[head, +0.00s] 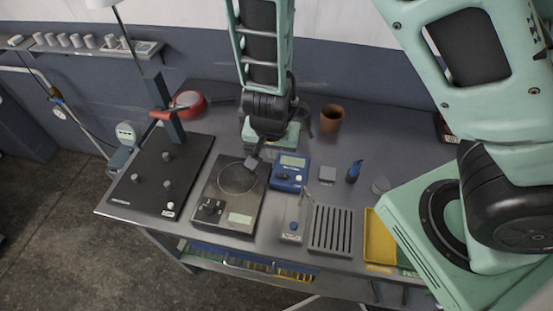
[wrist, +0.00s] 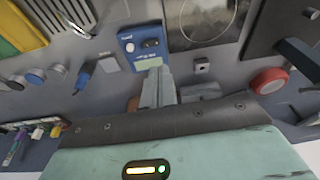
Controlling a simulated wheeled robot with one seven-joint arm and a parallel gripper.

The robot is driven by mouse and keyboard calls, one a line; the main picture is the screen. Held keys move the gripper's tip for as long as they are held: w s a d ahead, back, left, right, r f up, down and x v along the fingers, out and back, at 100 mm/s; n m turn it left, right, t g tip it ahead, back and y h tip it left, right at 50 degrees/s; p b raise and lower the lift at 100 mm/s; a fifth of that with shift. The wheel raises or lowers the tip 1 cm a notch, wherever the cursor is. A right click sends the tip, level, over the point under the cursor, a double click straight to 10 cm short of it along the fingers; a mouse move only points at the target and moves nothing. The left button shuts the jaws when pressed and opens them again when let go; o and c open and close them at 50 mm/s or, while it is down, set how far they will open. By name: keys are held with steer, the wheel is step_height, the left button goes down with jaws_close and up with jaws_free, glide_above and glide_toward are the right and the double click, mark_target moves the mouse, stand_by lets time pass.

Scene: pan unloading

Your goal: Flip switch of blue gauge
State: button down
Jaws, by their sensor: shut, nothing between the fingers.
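The blue gauge (head: 289,173) stands on the workbench, right of a dark plate with a round disc. Its pale display lies toward the back and its controls toward the front. In the wrist view the gauge (wrist: 143,45) is just beyond my fingertips, with a pale round control and a dark one on its face. I cannot tell the switch's position. My gripper (wrist: 158,74) is shut and empty, its fingers over or beside the gauge's display end; contact is unclear. In the head view my arm hides most of the fingers.
The dark plate (head: 211,228) and a black board (head: 133,198) with knobs lie left of the gauge. A slotted grey tray (head: 332,231) and yellow tray (head: 379,222) are to the right. A brown pot (head: 331,118) and red roll (head: 190,103) stand toward the back.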

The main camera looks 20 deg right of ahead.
steer(key=shift+w+d+m+h, duration=0.3)
steer(key=shift+w+d, duration=0.1)
steer(key=shift+d, duration=0.3)
steer(key=b, duration=0.8)
glide_toward(279, 174)
steer(key=x, duration=0.5)
steer(key=shift+w+d, duration=0.25)
steer(key=shift+f, duration=0.75)
steer(key=shift+a+f, duration=0.1)
steer(key=shift+f, duration=0.15)
steer(key=shift+s+b, duration=0.1)
steer(key=shift+b, duration=0.2)
